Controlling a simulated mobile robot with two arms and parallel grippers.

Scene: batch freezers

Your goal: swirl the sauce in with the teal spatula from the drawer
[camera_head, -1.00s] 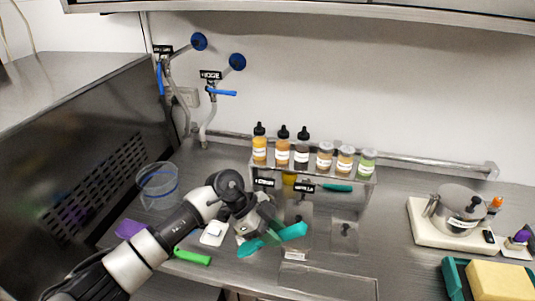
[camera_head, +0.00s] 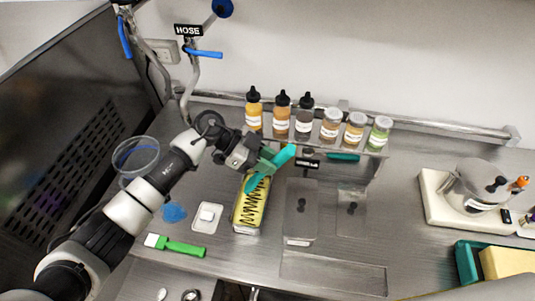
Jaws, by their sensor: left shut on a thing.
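My left gripper (camera_head: 258,163) is shut on the teal spatula (camera_head: 284,155). The spatula is tilted, one end pointing up right and the other down left over the far end of a narrow pan. The pan holds a yellow mix (camera_head: 248,208) with a dark zigzag of sauce on top. I cannot tell whether the spatula touches the mix. My right gripper is not in view.
Covered wells (camera_head: 301,210) lie right of the pan. Bottles and jars (camera_head: 304,118) stand on a shelf behind. A green-handled brush (camera_head: 180,246), white tray (camera_head: 207,226) and clear container (camera_head: 135,158) lie left. A scale (camera_head: 436,207) stands right.

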